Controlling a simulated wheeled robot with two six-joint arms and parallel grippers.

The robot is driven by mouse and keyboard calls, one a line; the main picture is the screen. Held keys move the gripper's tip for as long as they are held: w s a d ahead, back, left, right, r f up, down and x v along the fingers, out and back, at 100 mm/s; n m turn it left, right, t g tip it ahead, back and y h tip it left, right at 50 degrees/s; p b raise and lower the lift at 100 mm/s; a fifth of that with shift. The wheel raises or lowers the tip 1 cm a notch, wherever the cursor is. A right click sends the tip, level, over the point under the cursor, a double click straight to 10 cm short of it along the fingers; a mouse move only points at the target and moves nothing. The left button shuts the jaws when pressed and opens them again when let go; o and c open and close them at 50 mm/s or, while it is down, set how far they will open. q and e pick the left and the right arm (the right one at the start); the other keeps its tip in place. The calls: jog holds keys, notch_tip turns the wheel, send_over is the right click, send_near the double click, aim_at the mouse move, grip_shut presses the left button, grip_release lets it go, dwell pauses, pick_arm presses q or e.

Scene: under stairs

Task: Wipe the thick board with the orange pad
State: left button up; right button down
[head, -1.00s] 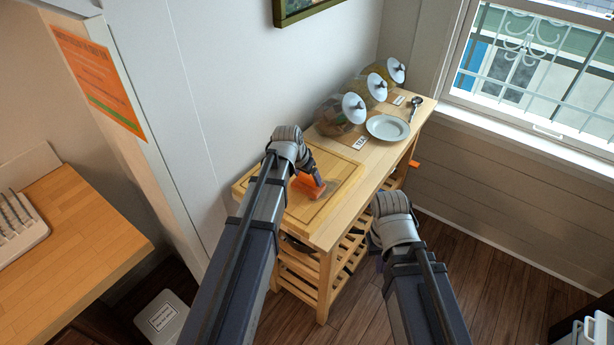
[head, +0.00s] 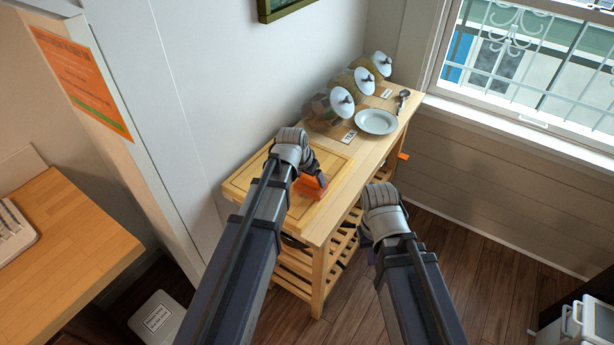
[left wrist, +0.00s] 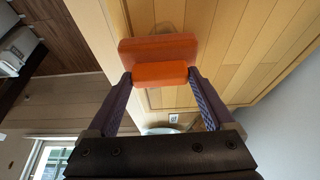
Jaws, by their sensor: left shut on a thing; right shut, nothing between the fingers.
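The thick board (head: 241,183) is a pale wooden slab with a groove, lying on the near-left part of a wooden trolley top. The orange pad (head: 312,189) is at the board's right-hand, front side, close to that edge. My left gripper (head: 316,182) is shut on the pad. In the left wrist view both fingers clasp the pad's orange grip block (left wrist: 160,74), with the wider pad beyond it against the board (left wrist: 235,60). I cannot tell whether it touches the board. My right gripper (head: 371,257) is shut and empty beside the trolley's front, mostly hidden by its wrist.
On the trolley top (head: 345,195) stand several glass jars (head: 327,108) with white lids, a plate (head: 376,121) and a dark scoop (head: 402,100). A wall runs behind the trolley. A wooden counter (head: 60,240) is at left.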

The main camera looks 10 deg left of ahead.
pick_arm(q)
jog(key=shift+s+d+f, duration=0.1)
jog(key=shift+s+d, duration=0.2)
jog(key=shift+d, duration=0.5)
jog(key=shift+s+d, duration=0.3)
jog(key=shift+d, duration=0.45)
jog(key=shift+w, duration=0.15)
jog(key=shift+w+d, duration=0.3)
jog(key=shift+w, duration=0.45)
jog(key=shift+w+d, duration=0.3)
jog(key=shift+w, duration=0.4)
jog(key=shift+a, duration=0.1)
jog(key=shift+w+a, duration=0.3)
jog(key=shift+a, duration=0.65)
jog(key=shift+w+a, duration=0.3)
jog(key=shift+a, duration=0.6)
